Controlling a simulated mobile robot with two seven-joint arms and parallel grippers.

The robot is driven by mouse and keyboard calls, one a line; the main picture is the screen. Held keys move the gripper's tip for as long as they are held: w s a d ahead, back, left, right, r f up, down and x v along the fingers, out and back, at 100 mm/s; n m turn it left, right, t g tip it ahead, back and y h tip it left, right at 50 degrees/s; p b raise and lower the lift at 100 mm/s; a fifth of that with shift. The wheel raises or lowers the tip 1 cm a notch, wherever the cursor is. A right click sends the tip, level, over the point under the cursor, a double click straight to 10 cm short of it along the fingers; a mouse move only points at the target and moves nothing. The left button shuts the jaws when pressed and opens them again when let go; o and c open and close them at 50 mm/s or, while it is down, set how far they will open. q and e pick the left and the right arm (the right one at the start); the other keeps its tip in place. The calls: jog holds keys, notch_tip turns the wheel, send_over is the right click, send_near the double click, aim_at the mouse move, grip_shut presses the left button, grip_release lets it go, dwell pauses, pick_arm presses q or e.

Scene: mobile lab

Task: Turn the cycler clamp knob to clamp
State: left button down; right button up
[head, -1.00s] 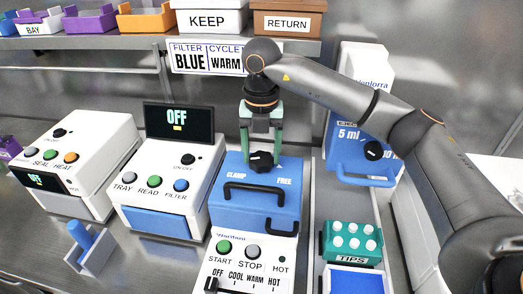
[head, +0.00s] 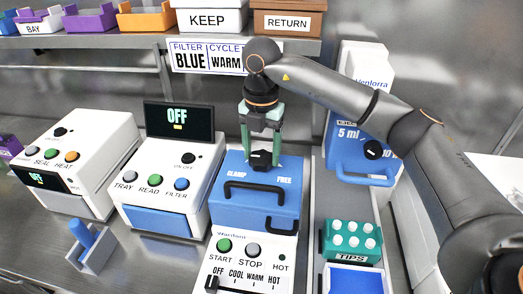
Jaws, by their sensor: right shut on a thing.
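The cycler (head: 253,245) is a white and blue machine in the middle, with START and STOP buttons and a slider. Its blue lid (head: 228,208) carries the words CLAMP on the left and FREE on the right, and a black handle. The black clamp knob (head: 261,160) sits on the lid between the two words. My right gripper (head: 261,155) points down from above and is shut on the knob, its green fingers on either side. The fingers partly hide the knob, and I cannot tell exactly where its pointer stands. My left gripper is not in view.
A reader (head: 160,190) with an OFF screen and a sealer (head: 75,165) stand to the left. A teal tip rack (head: 350,243) and a blue dispenser (head: 350,150) are to the right. A shelf with bins (head: 208,18) runs behind.

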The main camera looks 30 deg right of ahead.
aim_at(262, 157)
jog(key=o, duration=1.4)
jog(key=shift+c, duration=0.2)
notch_tip(262, 157, up, 13)
jog(key=p, duration=0.1)
jog(key=shift+f, duration=0.2)
